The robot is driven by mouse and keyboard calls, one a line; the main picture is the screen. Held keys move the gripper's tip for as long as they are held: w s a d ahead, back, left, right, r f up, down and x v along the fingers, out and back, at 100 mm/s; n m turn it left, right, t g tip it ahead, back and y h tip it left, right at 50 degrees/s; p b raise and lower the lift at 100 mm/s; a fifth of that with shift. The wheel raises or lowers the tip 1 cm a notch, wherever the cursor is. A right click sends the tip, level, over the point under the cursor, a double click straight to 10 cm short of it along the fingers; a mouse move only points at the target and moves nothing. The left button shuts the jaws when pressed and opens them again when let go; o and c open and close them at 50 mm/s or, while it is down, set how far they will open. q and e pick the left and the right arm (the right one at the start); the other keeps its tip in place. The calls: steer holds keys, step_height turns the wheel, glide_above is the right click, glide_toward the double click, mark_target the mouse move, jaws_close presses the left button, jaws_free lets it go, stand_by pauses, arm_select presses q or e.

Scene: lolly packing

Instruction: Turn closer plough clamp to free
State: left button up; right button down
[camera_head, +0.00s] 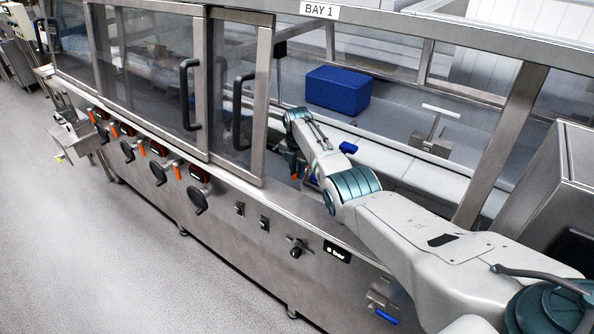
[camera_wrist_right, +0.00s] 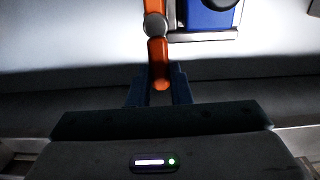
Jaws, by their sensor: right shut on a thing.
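My right arm reaches through the open side of the machine in the head view, with its wrist bent down and the gripper (camera_head: 294,165) low inside, partly hidden by the frame. A small orange part (camera_head: 295,178) of the plough clamp shows beneath it. In the right wrist view, the clamp (camera_wrist_right: 158,52) is an orange lever with a round silver pivot. My right gripper (camera_wrist_right: 158,90) is shut on the lever's lower end, one dark finger on each side. The lever stands nearly upright in that view. My left gripper is not in view.
A blue block (camera_head: 338,91) sits inside the machine behind the arm. A T-shaped metal bracket (camera_head: 433,130) stands to its right. Glass doors with black handles (camera_head: 190,95) cover the left side. A blue part (camera_wrist_right: 208,15) lies right of the lever.

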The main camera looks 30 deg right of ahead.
steer(key=c, duration=1.3)
jaws_free()
steer(key=shift+r+b, duration=1.2)
steer(key=shift+r, duration=4.2)
